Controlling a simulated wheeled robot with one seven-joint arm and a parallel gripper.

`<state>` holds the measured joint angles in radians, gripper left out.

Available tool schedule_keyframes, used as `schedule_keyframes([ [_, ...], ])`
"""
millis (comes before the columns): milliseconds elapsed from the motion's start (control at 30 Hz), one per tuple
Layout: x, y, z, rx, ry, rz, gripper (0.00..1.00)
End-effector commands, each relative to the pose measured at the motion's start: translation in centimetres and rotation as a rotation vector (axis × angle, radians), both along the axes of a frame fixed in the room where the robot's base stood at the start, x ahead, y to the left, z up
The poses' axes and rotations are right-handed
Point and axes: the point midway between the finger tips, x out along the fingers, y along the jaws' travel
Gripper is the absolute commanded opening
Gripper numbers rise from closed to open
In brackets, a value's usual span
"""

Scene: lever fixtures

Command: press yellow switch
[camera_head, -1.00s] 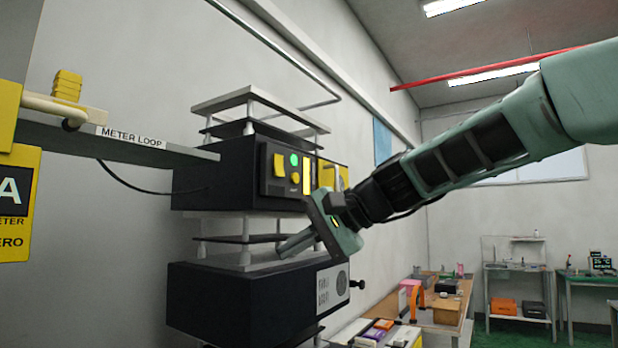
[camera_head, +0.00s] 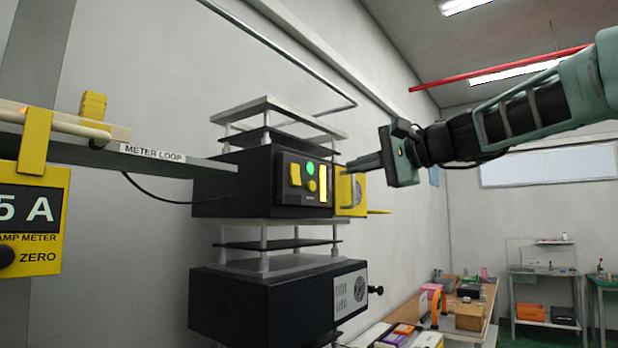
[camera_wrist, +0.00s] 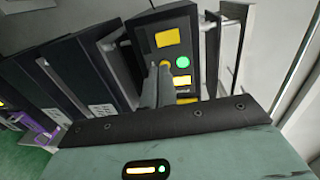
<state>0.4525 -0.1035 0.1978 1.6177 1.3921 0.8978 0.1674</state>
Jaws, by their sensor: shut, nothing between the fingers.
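The black box (camera_head: 235,185) on the upper shelf has a front panel. The panel carries a yellow rocker switch (camera_head: 295,174), a green light (camera_head: 310,167), a round yellow button (camera_head: 312,185) and a lit yellow strip (camera_head: 323,190). The rocker (camera_wrist: 168,38) and green light (camera_wrist: 183,62) also show in the wrist view. My gripper (camera_head: 352,164) is shut and empty, to the right of the panel and apart from the rocker. In the wrist view its fingers (camera_wrist: 158,72) point toward the panel and partly cover the round button.
A yellow bracket with a handle (camera_head: 350,193) sits at the box's right end, just below my fingers. A second black box (camera_head: 270,305) is below. A yellow amp meter (camera_head: 38,225) hangs at left under the meter loop shelf (camera_head: 185,160). A cluttered bench (camera_head: 468,318) stands at right.

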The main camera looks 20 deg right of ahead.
Motion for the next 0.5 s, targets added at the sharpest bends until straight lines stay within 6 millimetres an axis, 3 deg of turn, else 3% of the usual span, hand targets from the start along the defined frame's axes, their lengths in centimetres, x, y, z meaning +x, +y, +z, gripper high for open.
schedule_keyframes([
  [500, 8.0, 5.9, -0.7, 0.002, 0.005, 0.003, 0.00],
])
